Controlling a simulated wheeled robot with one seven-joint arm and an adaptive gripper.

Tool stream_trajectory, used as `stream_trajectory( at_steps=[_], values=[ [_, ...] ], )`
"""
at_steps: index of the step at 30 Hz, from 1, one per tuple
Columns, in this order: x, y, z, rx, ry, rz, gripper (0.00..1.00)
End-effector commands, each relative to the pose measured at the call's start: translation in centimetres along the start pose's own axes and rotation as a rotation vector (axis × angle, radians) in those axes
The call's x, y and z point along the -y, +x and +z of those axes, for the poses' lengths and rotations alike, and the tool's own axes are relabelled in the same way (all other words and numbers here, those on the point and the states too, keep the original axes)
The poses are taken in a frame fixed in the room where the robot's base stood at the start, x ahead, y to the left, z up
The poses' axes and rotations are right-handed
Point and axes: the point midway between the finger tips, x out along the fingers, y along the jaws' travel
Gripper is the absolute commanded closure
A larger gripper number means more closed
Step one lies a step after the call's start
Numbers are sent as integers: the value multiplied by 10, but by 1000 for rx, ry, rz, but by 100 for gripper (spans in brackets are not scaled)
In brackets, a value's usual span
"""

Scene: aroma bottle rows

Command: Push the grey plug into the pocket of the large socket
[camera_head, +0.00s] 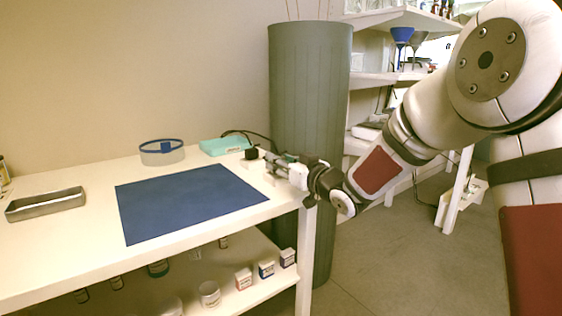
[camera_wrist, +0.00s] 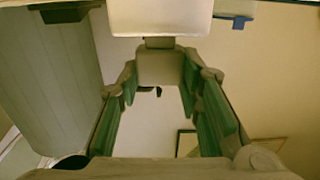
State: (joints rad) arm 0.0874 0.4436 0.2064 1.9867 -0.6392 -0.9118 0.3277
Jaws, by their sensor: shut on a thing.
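My gripper (camera_head: 268,158) reaches in from the right over the table's back right corner. In the wrist view its green-padded fingers (camera_wrist: 160,76) are shut on a grey block, which I take as the grey plug (camera_wrist: 160,64). A wider pale block (camera_wrist: 160,16) lies just beyond it, joined or lined up by a narrow neck; I cannot tell whether it is the large socket. In the head view a small black block (camera_head: 252,153) shows at the gripper's tip, with a thin black cable arching behind it. No pocket can be made out.
A blue mat (camera_head: 185,203) covers the middle of the white table (camera_head: 85,175). A metal tray (camera_head: 45,204) lies at left. A clear round container with a blue band (camera_head: 162,151) and a teal box (camera_head: 222,146) stand at the back. A grey-green bin (camera_head: 308,100) stands behind the gripper.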

Motion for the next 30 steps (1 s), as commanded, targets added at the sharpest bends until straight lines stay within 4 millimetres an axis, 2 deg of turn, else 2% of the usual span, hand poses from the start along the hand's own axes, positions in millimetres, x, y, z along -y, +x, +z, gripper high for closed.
stream_trajectory(
  at_steps=[17, 18, 21, 30],
  values=[
    [0, 0, 14, 0, 0, 0, 95],
    [0, 0, 14, 0, 0, 0, 66],
    [0, 0, 13, 0, 0, 0, 44],
    [0, 0, 13, 0, 0, 0, 44]
  ],
)
